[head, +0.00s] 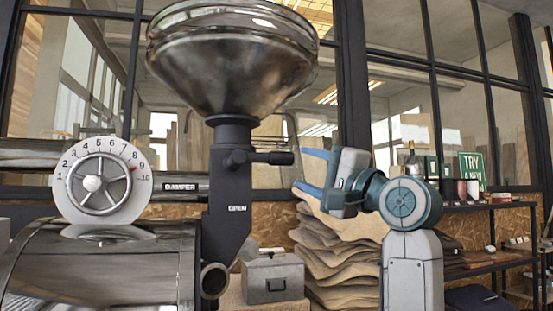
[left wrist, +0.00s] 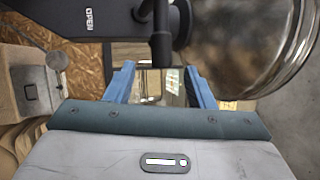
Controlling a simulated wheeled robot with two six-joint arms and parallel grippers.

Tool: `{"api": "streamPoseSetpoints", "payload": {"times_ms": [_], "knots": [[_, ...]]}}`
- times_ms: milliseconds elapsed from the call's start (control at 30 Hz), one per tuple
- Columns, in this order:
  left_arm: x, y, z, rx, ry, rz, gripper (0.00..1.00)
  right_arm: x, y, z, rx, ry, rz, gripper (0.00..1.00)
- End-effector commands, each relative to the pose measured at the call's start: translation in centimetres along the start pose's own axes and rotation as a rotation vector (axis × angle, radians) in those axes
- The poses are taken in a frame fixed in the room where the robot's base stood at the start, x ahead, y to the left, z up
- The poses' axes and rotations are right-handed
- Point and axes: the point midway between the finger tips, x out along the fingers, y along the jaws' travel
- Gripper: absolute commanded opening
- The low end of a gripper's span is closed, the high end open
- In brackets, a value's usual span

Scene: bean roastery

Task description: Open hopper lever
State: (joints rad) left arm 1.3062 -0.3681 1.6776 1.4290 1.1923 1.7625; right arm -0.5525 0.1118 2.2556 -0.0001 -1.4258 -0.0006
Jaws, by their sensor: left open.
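The hopper (head: 232,65) is a shiny metal funnel on a dark neck; part of it also shows in the left wrist view (left wrist: 240,45). The hopper lever (head: 270,158) is a short dark bar sticking out to the right from the neck. An OPEN label (head: 237,209) is below it on the chute. My left gripper (head: 303,171) is open and empty, just right of the lever's tip, fingers pointing at it. In the left wrist view, the lever (left wrist: 161,45) lines up between the two blue fingertips (left wrist: 160,68). Contact cannot be told. My right gripper is out of view.
A round numbered damper dial (head: 103,182) stands at left above the metal drum (head: 110,270). A grey metal box (head: 272,277) and stacked sacks (head: 340,250) are below the gripper. A dark shelf (head: 490,205) with small items stands at right.

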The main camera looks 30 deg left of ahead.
Motion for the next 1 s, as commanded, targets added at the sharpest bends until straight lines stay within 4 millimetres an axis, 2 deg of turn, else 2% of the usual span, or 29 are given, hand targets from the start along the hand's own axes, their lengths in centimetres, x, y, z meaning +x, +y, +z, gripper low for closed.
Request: {"api": "streamPoseSetpoints", "payload": {"times_ms": [133, 233, 700, 833, 1000], "knots": [[-0.1, -0.9, 0.0, -0.076, 0.022, 0.057, 0.49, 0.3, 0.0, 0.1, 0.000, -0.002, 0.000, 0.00], [0.6, -0.9, 0.0, -0.082, 0.021, 0.063, 0.49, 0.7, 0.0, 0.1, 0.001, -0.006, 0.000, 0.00], [8.7, -0.5, -0.1, -0.076, 0.019, 0.060, 0.49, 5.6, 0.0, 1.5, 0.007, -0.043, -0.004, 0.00], [9.9, -0.3, -0.2, -0.077, 0.020, 0.060, 0.49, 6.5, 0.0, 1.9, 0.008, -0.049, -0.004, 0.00], [10.5, -0.2, -0.2, -0.078, 0.022, 0.061, 0.49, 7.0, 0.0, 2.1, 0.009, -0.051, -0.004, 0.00]]}}
